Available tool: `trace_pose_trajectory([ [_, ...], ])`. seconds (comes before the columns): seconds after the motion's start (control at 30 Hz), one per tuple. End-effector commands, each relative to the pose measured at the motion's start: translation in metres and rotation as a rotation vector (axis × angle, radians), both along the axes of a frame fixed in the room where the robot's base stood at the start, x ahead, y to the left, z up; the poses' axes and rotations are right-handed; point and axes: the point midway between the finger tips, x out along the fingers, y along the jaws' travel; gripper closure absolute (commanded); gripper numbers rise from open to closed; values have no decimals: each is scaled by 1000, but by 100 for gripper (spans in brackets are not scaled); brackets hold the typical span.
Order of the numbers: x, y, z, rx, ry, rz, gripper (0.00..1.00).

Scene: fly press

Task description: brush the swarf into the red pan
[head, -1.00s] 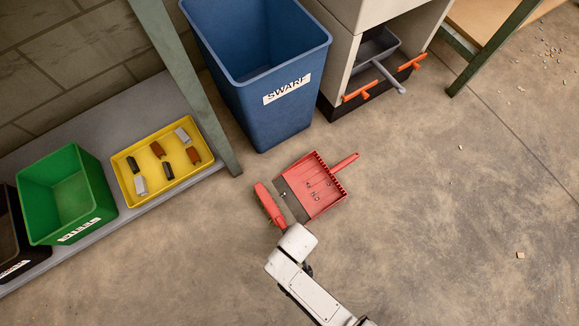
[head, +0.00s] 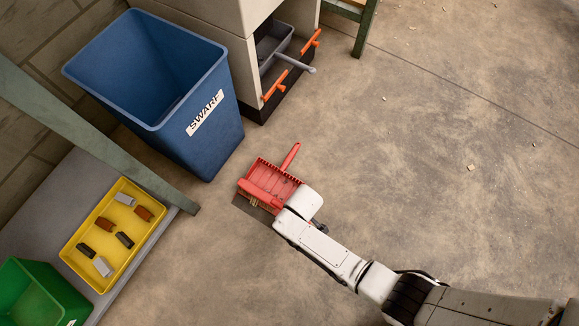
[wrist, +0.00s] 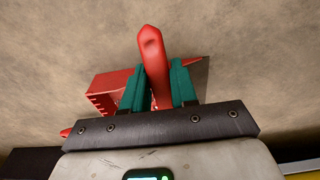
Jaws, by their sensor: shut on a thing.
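The red pan (head: 284,170) lies flat on the floor in front of the blue bin, its handle pointing up and right. A red brush (head: 259,192) with pale bristles is over the pan's front part near its dark lip. My gripper (wrist: 158,85) is shut on the brush, whose red handle (wrist: 152,50) stands between the teal fingers in the wrist view. The pan (wrist: 108,83) shows behind the fingers there. I cannot make out the swarf in the pan now; the brush and my arm hide part of it.
A blue bin (head: 165,85) marked SWARF stands at the upper left. A yellow tray (head: 70,250) of small blocks and a green bin (head: 35,295) sit on a grey shelf at the left. Small chips (head: 471,167) lie scattered on the open floor at right.

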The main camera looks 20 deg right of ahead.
Motion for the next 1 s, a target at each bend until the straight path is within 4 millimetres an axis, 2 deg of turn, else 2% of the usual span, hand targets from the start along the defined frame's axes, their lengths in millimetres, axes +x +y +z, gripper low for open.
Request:
trace_pose_trajectory([
  [0.1,1,-2,21,1,-1,-1,100],
  [0.43,1,-1,56,0,-1,0,100],
  [0.63,1,-1,64,0,-1,0,100],
  [1.0,1,-1,64,0,-2,0,100],
])
